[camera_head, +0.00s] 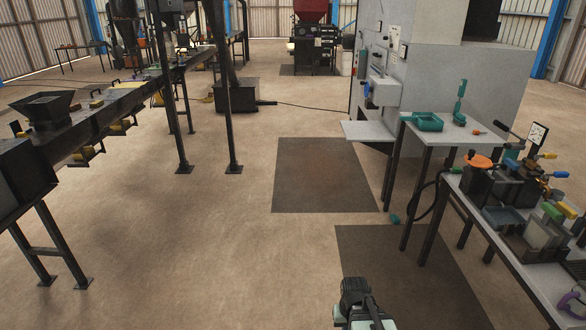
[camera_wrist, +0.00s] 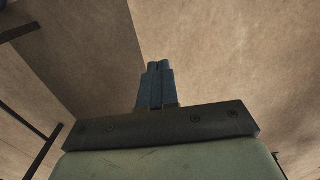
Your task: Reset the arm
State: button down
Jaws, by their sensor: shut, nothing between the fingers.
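My gripper (camera_wrist: 158,70) shows in the wrist view with its two fingers together and nothing between them. It points out over bare floor and touches nothing there. In the head view only part of my arm shows, low in the picture right of centre, above a dark floor mat (camera_head: 385,255); the fingertips cannot be made out there.
A bench with coloured-handled devices (camera_head: 500,190) stands at the right, beside a small table with a teal tray (camera_head: 428,122). A grey machine cabinet (camera_head: 425,75) stands behind. A long dark conveyor (camera_head: 110,110) runs along the left. The floor between (camera_head: 220,240) is clear.

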jog(key=s+f+g, duration=0.3)
jog(key=s+f, duration=0.7)
jog(key=s, duration=0.4)
jog(key=s+f+g, duration=0.3)
jog(key=s+f, duration=0.7)
jog(key=s, duration=0.5)
jog(key=shift+d+g, duration=0.2)
jog(key=shift+g, duration=0.2)
jog(key=shift+s, duration=0.1)
dwell(1.5)
